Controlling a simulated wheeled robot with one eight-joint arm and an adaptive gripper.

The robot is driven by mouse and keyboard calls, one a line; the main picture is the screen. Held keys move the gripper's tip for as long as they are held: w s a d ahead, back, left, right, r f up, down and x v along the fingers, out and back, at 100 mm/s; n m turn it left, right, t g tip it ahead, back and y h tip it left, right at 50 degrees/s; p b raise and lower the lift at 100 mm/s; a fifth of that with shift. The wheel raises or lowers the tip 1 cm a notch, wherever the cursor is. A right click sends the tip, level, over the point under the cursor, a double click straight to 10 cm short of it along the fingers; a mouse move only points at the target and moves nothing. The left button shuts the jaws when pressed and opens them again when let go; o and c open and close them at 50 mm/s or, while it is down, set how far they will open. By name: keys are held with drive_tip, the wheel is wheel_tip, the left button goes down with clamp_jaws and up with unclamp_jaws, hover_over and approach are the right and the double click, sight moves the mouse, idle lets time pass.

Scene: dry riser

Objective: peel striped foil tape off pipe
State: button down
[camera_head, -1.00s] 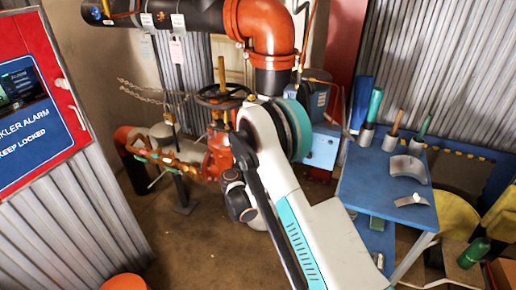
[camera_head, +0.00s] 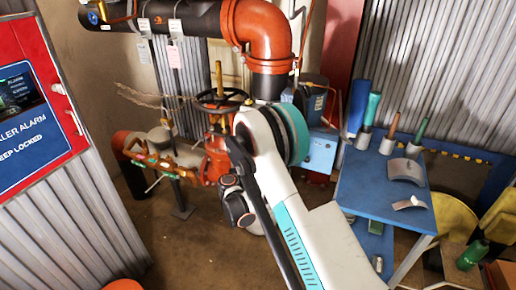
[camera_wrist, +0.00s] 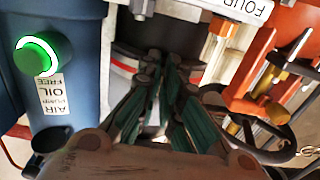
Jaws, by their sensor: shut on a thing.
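In the wrist view a dark pipe (camera_wrist: 128,48) stands behind my gripper (camera_wrist: 163,72). A red and pale striped band (camera_wrist: 122,80), which looks like the striped foil tape, runs round it. My gripper's green-sided fingers are closed together at the band, on its edge or a flap. The tips cover the spot, so the exact contact is hidden. In the head view the dark pipe (camera_head: 270,86) drops below an orange elbow (camera_head: 263,35). My arm blocks the view of the gripper and the tape there.
A blue machine (camera_wrist: 70,80) with a green button (camera_wrist: 36,54) is close on the left in the wrist view. Red fittings (camera_wrist: 275,75) are close on the right. In the head view a blue table (camera_head: 370,185) holds several tools and curved pieces. A red alarm panel (camera_head: 40,100) is at left.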

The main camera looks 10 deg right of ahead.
drive_tip(key=v, duration=0.8)
drive_tip(key=shift+s+a, duration=0.2)
drive_tip(key=shift+s, duration=0.1)
idle(0.5)
drive_tip(key=shift+a, duration=0.1)
